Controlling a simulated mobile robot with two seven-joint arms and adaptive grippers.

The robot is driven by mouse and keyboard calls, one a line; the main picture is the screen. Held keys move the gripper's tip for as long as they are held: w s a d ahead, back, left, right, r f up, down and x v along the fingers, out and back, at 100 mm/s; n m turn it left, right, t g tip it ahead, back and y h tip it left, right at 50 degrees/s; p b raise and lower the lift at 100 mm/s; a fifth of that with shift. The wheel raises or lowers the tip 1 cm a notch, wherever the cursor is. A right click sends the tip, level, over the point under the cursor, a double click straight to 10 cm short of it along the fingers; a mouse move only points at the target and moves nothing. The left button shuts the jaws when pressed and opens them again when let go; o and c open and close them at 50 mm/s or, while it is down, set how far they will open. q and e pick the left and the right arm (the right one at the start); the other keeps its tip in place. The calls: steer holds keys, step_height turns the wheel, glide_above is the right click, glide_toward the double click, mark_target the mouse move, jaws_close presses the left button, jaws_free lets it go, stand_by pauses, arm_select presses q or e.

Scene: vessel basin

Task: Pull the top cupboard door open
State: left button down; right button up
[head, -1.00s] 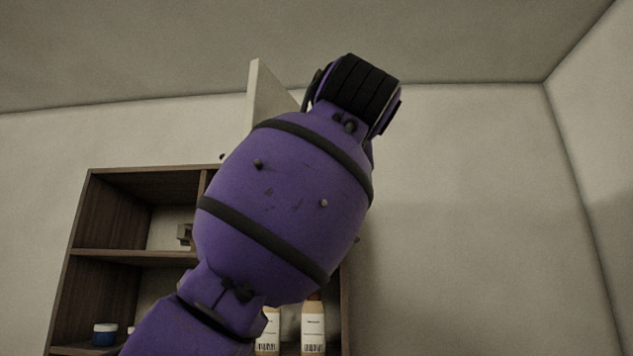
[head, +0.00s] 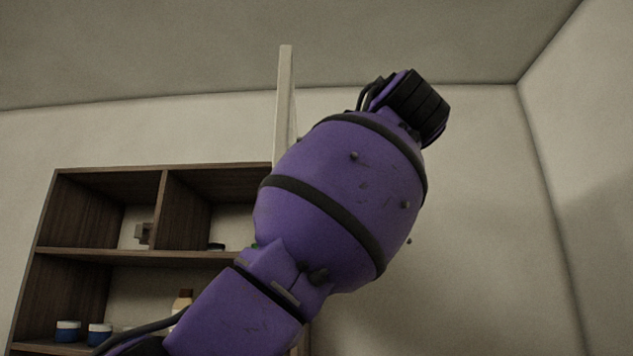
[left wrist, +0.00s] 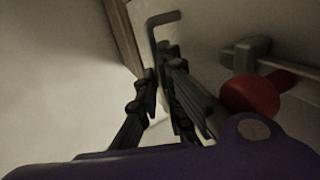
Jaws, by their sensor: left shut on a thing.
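The top cupboard door (head: 285,100) is a pale panel, seen nearly edge-on in the head view. It stands out from the wooden cupboard (head: 160,172), so it is open. In the left wrist view, the door's pale face (left wrist: 195,25) carries a dark bent handle (left wrist: 163,18). My left gripper (left wrist: 165,75) is shut on this handle, one end of which sticks out beyond the fingers. In the head view my purple left arm hides the gripper, the handle and the lower part of the door. My right gripper is not in view.
The open shelves hold blue-and-white jars (head: 68,332), a brown-capped bottle (head: 182,300) and a small grey object (head: 143,234). A red rounded part (left wrist: 250,95) and a grey fitting (left wrist: 246,52) show near the fingers. The wall right of my arm is bare.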

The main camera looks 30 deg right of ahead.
arm_select(q)
steer(key=shift+r, duration=0.2)
steer(key=c, duration=2.2)
jaws_free()
steer(key=shift+o, duration=1.3)
steer(key=shift+w+d+f, duration=0.1)
steer(key=shift+w+f, duration=0.05)
steer(key=s, duration=0.7)
steer(key=shift+s+a, duration=0.2)
steer(key=shift+s, duration=0.05)
